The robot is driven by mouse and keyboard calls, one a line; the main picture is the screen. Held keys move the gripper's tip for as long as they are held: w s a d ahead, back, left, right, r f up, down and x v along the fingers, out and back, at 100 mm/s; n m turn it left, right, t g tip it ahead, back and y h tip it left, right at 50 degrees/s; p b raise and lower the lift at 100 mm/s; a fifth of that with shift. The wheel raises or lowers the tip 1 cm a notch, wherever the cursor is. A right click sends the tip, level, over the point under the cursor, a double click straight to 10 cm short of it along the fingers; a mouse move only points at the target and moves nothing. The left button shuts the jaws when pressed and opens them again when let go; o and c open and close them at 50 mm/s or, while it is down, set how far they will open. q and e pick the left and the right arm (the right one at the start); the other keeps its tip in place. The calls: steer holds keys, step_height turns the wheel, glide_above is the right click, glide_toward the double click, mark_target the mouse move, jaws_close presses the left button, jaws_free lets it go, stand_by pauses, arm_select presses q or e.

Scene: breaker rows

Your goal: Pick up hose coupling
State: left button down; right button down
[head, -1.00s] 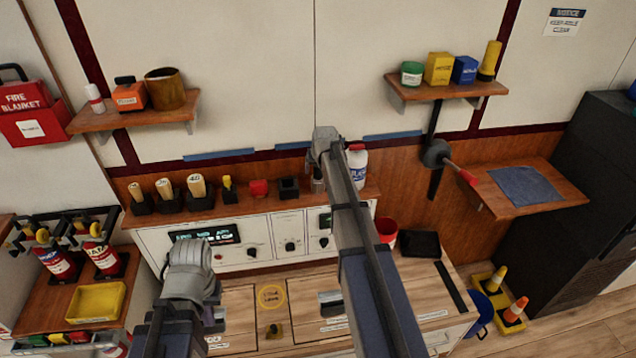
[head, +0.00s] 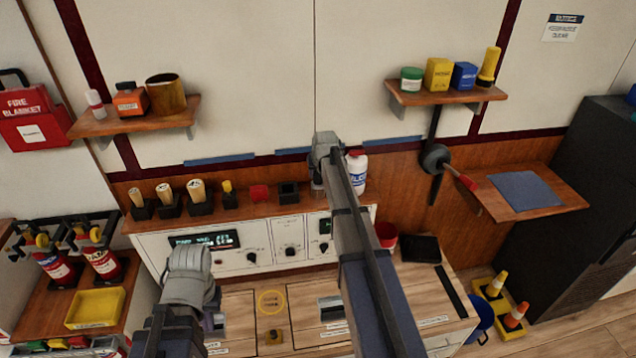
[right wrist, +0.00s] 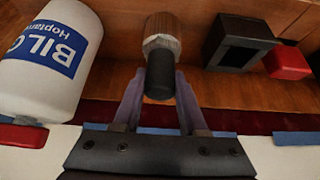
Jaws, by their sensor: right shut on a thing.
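The hose coupling (right wrist: 162,38) shows in the right wrist view as a ribbed, brownish metal collar with a dark round end. My right gripper (right wrist: 159,98) has its two fingers on either side of the dark end and is shut on it. In the head view, my right gripper (head: 318,184) is at the back ledge beside the white bottle, and the arm hides most of it and the coupling. My left gripper (head: 214,312) is low over the counter at the left, and its fingers are mostly hidden by its own arm.
The white bottle (head: 357,171) stands close beside the right gripper. A dark square holder (head: 289,190) and a red block (head: 259,193) are on the other side. Several wooden-topped plugs (head: 166,196) stand further left on the ledge (head: 235,212). A red cup (head: 386,235) and black tray (head: 421,248) are right.

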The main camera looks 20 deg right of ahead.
arm_select(q)
steer(key=shift+r, duration=0.15)
arm_select(e)
steer(key=shift+r, duration=0.15)
